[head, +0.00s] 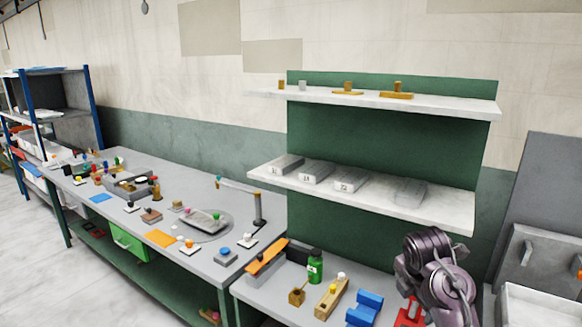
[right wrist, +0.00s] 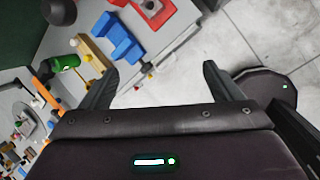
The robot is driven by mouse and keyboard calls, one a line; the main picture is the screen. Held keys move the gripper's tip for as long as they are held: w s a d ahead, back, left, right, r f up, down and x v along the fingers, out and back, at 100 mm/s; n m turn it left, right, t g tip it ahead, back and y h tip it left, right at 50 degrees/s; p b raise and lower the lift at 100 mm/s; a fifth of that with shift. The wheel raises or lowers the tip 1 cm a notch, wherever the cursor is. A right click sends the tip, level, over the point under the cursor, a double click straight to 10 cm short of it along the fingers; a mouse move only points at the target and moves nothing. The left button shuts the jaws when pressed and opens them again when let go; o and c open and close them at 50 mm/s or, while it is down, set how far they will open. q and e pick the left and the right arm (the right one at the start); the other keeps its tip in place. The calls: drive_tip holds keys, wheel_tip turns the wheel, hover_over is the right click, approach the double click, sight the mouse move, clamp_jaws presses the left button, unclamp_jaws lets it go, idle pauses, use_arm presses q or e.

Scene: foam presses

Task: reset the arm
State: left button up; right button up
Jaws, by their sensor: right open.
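My right arm shows in the head view at the lower right, over the right end of the near bench. In the right wrist view my right gripper (right wrist: 160,85) points down with its two dark fingers wide apart. Nothing is between the fingers; pale floor and the bench edge show beyond them. In the head view the right fingers are hidden by the arm or out of frame. My left gripper is in neither view.
The near bench (head: 268,298) holds a green bottle (head: 315,267), a blue block (head: 365,308), a wooden block (head: 331,298) and a red piece (head: 409,313). A white two-level shelf (head: 440,207) stands behind. A long bench on the left carries many small parts.

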drive_tip(key=s+a+f+m+y, duration=0.1)
drive_tip(key=s+a+f+m, duration=0.3)
drive_tip(key=s+f+m, duration=0.8)
drive_tip(key=s+a+m+y, duration=0.15)
drive_tip(key=s+m, duration=0.25)
drive_tip(key=s, duration=0.4)
drive_tip(key=s+a+m, duration=0.2)
drive_tip(key=s+m, duration=0.1)
drive_tip(key=s, duration=0.5)
drive_tip(key=s+f+g+b, duration=0.3)
drive_tip(key=f+b, duration=0.6)
drive_tip(key=f, duration=3.2)
drive_tip(key=s+d+f+b, duration=0.3)
drive_tip(key=s+f+b, duration=0.2)
drive_tip(key=s+f, duration=1.4)
wheel_tip(320, 180, down, 3)
drive_tip(key=shift+r, duration=0.2)
